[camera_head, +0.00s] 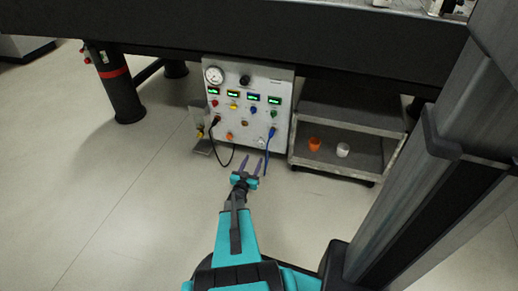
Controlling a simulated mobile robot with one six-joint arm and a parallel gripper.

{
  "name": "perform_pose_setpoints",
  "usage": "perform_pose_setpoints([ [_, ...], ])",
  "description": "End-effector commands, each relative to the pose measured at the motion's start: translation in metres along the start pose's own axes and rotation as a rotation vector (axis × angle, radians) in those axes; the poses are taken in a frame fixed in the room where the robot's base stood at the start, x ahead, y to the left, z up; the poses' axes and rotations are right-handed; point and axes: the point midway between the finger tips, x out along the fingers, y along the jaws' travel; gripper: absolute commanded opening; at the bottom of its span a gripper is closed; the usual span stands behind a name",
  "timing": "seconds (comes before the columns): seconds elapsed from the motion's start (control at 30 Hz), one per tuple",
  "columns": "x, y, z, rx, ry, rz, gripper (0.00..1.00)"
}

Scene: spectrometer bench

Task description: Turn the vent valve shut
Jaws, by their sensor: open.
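A light grey control panel (262,140) stands on the floor under the dark bench. It carries a round gauge (214,75), a black knob (245,80), several small lit displays and several coloured knobs. A small fitting with yellow and red parts (200,134) sits at the panel's left side. I cannot tell which of these is the vent valve; the labels are too small to read.
A black cable (217,150) and a blue cable (268,146) hang from the panel's front, near my gripper. A grey cart (345,124) on the right holds an orange cup (315,144) and a white cup (343,150). The floor at left is clear.

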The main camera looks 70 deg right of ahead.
Motion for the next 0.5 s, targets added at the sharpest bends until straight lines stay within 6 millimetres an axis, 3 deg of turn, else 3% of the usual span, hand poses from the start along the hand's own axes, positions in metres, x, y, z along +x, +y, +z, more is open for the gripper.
perform_pose_setpoints([
  [0.5,0.075,-0.001,0.004,0.0,0.001,0.0,0.45],
])
